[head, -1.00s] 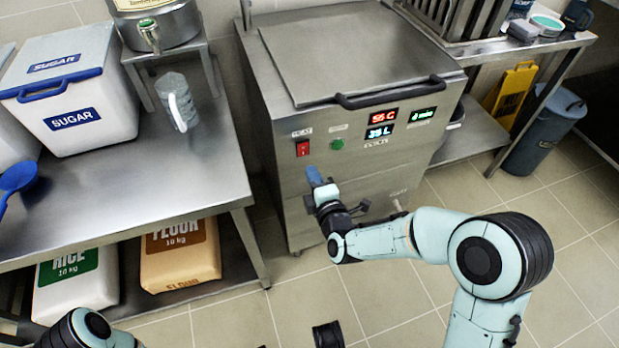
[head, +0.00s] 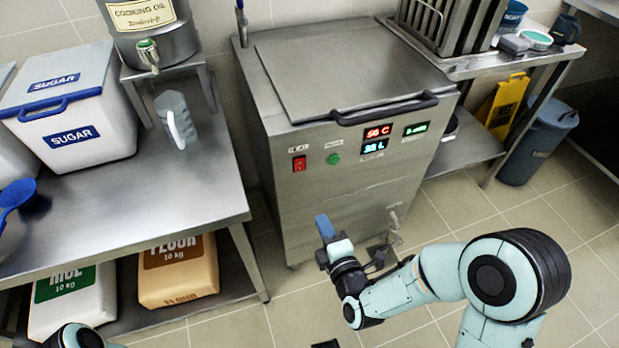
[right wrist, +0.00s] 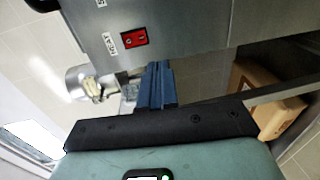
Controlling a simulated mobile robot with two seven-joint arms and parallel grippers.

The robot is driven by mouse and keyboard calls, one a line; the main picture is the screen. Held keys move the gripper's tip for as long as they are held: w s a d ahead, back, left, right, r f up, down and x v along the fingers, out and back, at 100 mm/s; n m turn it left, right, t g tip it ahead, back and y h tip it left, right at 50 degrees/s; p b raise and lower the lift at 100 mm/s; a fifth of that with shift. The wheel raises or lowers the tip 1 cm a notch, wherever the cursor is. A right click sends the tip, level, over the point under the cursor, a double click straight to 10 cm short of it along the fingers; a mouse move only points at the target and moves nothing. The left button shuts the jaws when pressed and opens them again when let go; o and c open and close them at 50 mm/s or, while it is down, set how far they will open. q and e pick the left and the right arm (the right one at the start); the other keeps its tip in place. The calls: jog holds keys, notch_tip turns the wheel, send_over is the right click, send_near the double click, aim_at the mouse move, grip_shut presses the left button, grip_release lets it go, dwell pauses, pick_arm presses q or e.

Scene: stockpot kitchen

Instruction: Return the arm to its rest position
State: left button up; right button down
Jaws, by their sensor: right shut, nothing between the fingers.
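My right gripper (head: 324,227) is in front of the lower front of the steel stockpot machine (head: 290,110), apart from it. Its blue fingers are shut with nothing between them, and they also show in the right wrist view (right wrist: 157,84). The right arm reaches in from the lower right of the head view. The machine's red switch (head: 299,164) and green button (head: 333,158) are on its front panel; the red switch also shows in the right wrist view (right wrist: 134,39). Only a piece of my left arm shows at the lower left edge; its gripper is out of view.
A steel table (head: 190,200) at left holds a sugar bin (head: 105,105) and a measuring jug (head: 176,118). A yellow sign (head: 505,103) and a blue-grey bin (head: 537,145) stand at right. The tiled floor is open around the arm.

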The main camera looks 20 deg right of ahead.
jog(key=s+f+m+g+y+p, duration=0.1)
jog(key=s+f+m+g+p, duration=0.8)
jog(key=s+m+p, duration=0.3)
pick_arm(q)
jog(key=s+d+r+g+p, duration=0.1)
jog(key=r+p, duration=0.4)
jog(key=r, duration=0.8)
jog(key=s+d+r+m+g+h+p, duration=0.1)
jog(key=s+d+r+p, duration=0.3)
jog(key=r, duration=0.9)
jog(key=shift+d+h+p, duration=0.3)
jog(key=shift+d+p, duration=0.25)
jog(key=shift+p, duration=0.7)
pick_arm(e)
jog(key=s+a+f+m+g+y, duration=0.1)
jog(key=s+a+m+g+y, duration=0.1)
jog(key=s+m+g, duration=0.6)
jog(key=s+a+m, duration=0.1)
jog(key=s+m, duration=0.1)
jog(key=s, duration=0.5)
jog(key=shift+s+a+f+g, duration=0.2)
jog(key=shift+s+f+g, duration=0.1)
pick_arm(q)
jog(key=shift+w, duration=0.1)
